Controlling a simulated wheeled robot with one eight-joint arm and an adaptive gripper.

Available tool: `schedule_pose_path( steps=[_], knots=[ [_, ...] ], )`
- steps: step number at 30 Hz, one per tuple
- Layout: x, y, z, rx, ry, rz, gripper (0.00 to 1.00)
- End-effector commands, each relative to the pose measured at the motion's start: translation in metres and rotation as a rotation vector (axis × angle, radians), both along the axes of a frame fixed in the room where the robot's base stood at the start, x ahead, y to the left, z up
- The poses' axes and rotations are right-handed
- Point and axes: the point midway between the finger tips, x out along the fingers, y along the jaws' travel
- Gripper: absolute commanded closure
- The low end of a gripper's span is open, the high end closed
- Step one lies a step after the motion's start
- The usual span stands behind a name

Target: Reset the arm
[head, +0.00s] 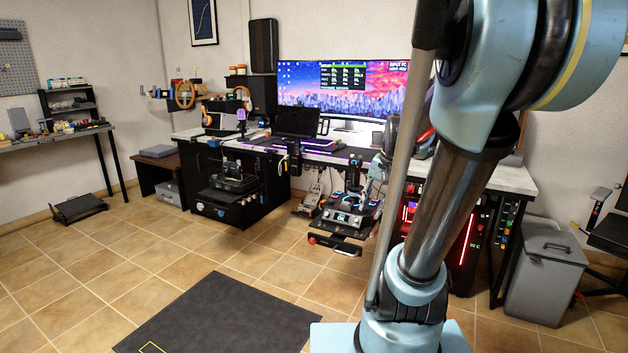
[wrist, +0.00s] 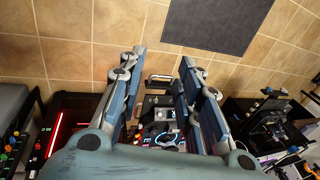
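My gripper (wrist: 163,58) shows in the wrist view with its two blue-grey fingers spread apart and nothing held between them. Past the fingers is the flight-sim control panel (wrist: 160,112) with lit buttons, seen in the gap between them. In the head view my blue arm and a grey pole fill the right side. I cannot make out the gripper clearly there. The control panel (head: 346,214) stands in front of the desk, just left of my arm.
The desk (head: 517,178) with a wide monitor (head: 340,88) and laptop (head: 297,122) runs behind my arm. A grey bin (head: 545,275) and a chair (head: 610,232) stand at the right. A dark mat (head: 225,315) lies on open tiled floor in front.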

Motion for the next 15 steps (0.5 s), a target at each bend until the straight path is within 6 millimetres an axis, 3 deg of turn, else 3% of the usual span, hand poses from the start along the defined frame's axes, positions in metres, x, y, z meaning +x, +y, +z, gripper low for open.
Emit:
schedule_pose_path(
  steps=[6,15],
  knots=[
    [-0.055,0.002,-0.021,-0.09,-0.024,0.142,0.68],
    [-0.117,-0.003,-0.06,-0.213,-0.054,0.337,0.68]
  ],
)
